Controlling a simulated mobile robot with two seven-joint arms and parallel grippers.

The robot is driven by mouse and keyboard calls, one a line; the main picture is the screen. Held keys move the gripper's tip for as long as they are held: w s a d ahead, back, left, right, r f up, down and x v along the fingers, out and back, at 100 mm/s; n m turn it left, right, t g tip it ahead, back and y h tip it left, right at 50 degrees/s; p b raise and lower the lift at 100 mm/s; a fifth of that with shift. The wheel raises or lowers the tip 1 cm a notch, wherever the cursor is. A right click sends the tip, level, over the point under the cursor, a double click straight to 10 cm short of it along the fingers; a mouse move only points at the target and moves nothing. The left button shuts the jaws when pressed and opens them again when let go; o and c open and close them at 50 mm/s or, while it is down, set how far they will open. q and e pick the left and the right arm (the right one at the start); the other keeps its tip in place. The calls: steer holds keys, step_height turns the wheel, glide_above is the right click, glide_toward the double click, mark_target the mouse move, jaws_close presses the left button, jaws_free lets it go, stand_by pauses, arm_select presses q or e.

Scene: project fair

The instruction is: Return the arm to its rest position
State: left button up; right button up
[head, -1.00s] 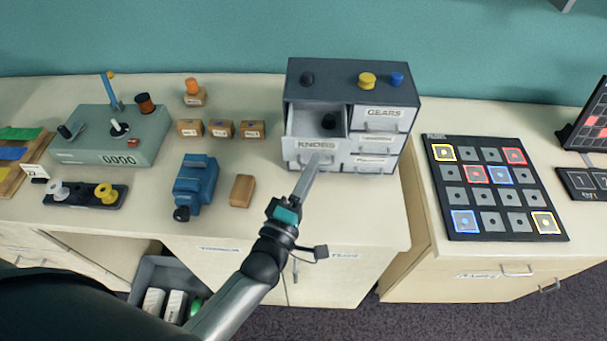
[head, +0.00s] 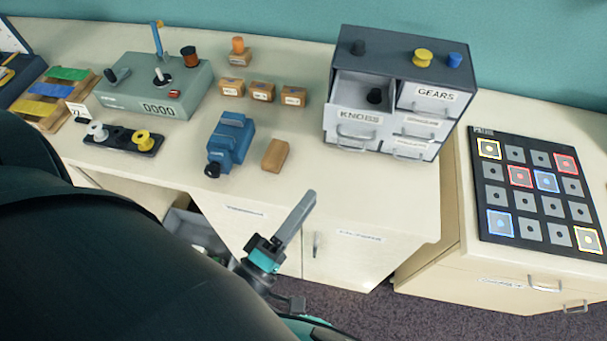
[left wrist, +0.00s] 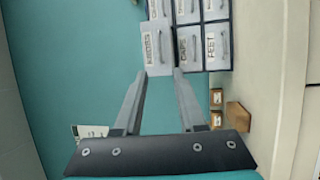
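My left gripper (head: 309,196) is in front of the table edge, apart from the drawer cabinet (head: 405,60). In the left wrist view its two fingers (left wrist: 161,76) are spread with nothing between them. The KNOBS drawer (head: 359,124) at the cabinet's upper left is pulled out, with a black knob (head: 375,96) inside. The left wrist view also shows this drawer's front (left wrist: 155,48) beyond the fingertips. The other drawers are closed. My right gripper is in neither view.
A blue vise-like device (head: 230,143) and a wooden block (head: 275,155) stand on the table left of the cabinet. A grey counter box (head: 155,88) is farther left. A button panel (head: 535,190) lies on the right-hand cabinet. Open floor shows below the gripper.

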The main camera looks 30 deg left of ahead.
arm_select(q)
steer(key=shift+s, duration=0.1)
stand_by(0.5)
steer(key=s+f+m+g+b, duration=0.2)
steer(key=f+m+g+b, duration=0.25)
steer(key=f, duration=1.25)
steer(key=s+f+m+g+b, duration=0.3)
steer(key=f+m+g, duration=0.25)
steer(key=f, duration=1.05)
steer(key=s+a+f+m+g+y+b, duration=0.1)
steer(key=s+f+m+g, duration=0.3)
steer(key=s+f, duration=0.4)
steer(key=s+a+f+m+g+y+b, duration=0.1)
steer(key=s+a+f+m+g+b, duration=0.3)
steer(key=s+f, duration=0.5)
step_height(320, 180, down, 3)
steer(key=shift+a+g, duration=0.25)
steer(key=shift+g, duration=0.05)
